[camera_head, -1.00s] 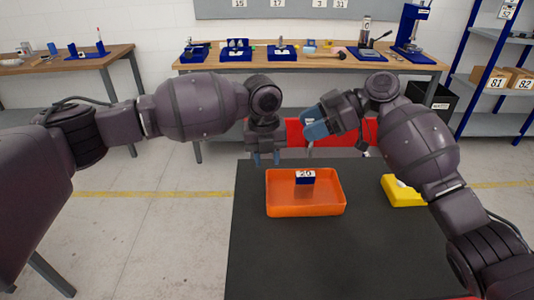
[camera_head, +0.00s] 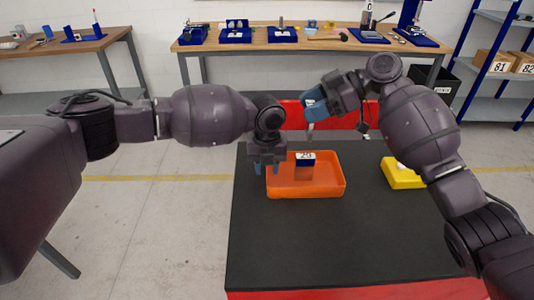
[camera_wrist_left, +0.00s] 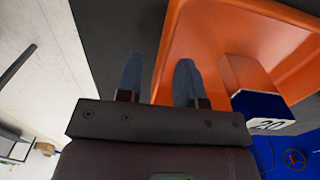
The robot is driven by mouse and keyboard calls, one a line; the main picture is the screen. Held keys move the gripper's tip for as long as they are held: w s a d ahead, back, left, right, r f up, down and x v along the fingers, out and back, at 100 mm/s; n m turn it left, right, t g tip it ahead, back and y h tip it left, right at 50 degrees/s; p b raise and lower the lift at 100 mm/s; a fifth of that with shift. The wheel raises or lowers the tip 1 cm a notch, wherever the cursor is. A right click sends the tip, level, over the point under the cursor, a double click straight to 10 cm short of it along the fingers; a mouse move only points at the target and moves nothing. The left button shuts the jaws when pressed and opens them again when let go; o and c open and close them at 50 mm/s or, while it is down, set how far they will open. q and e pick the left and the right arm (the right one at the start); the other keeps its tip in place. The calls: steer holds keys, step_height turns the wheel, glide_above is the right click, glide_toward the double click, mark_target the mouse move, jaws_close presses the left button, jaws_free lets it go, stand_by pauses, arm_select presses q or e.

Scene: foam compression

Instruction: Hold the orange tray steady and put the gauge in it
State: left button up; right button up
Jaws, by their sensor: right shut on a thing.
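The orange tray (camera_head: 325,190) lies on the dark table top. My left gripper (camera_head: 270,169) is open at the tray's left side. In the left wrist view its two fingers (camera_wrist_left: 158,80) stand apart, with the tray's wall (camera_wrist_left: 166,50) between them. My right gripper (camera_head: 314,108) is shut behind the tray, above its far edge. A small pale piece, seemingly the gauge (camera_head: 310,130), sticks out below its blue fingers. Most of that piece is hidden.
A yellow holder (camera_head: 401,176) with a white item stands right of the tray. The dark table top (camera_head: 320,245) is clear in front. A workbench (camera_head: 310,44) with several blue fixtures stands at the back wall, and shelving with boxes (camera_head: 495,62) at the right.

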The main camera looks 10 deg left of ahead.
arm_select(q)
steer(key=shift+f, duration=1)
steer(key=shift+c, duration=0.5)
jaws_close()
